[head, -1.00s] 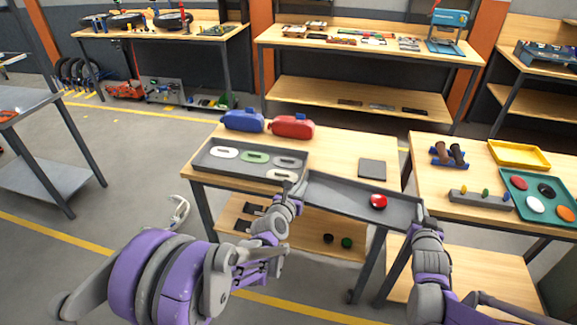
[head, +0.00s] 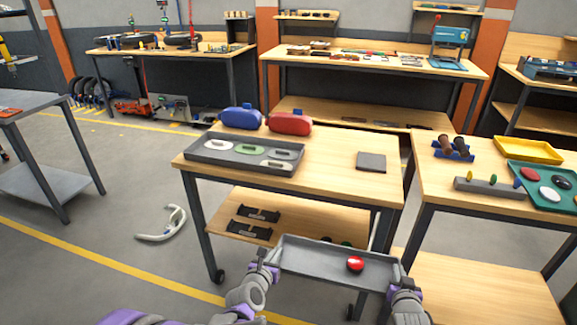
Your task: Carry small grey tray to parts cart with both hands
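The small grey tray (head: 318,262) is in the air in front of the wooden-topped cart (head: 330,172), below its top. It tilts slightly down to the right in the head view. A red round part (head: 355,264) lies in its right half. My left gripper (head: 268,266) is at the tray's left end and seems shut on its rim. My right gripper (head: 402,282) is at the right end and seems shut on its rim; the fingertips are small and partly hidden. No label shows which cart is the parts cart.
A larger grey tray (head: 215,158) with several oval parts, a blue can (head: 241,117), a red can (head: 290,123) and a dark plate (head: 371,161) stand on the wooden cart. Another wooden table (head: 440,190) is at right, a grey metal table (head: 30,105) at left.

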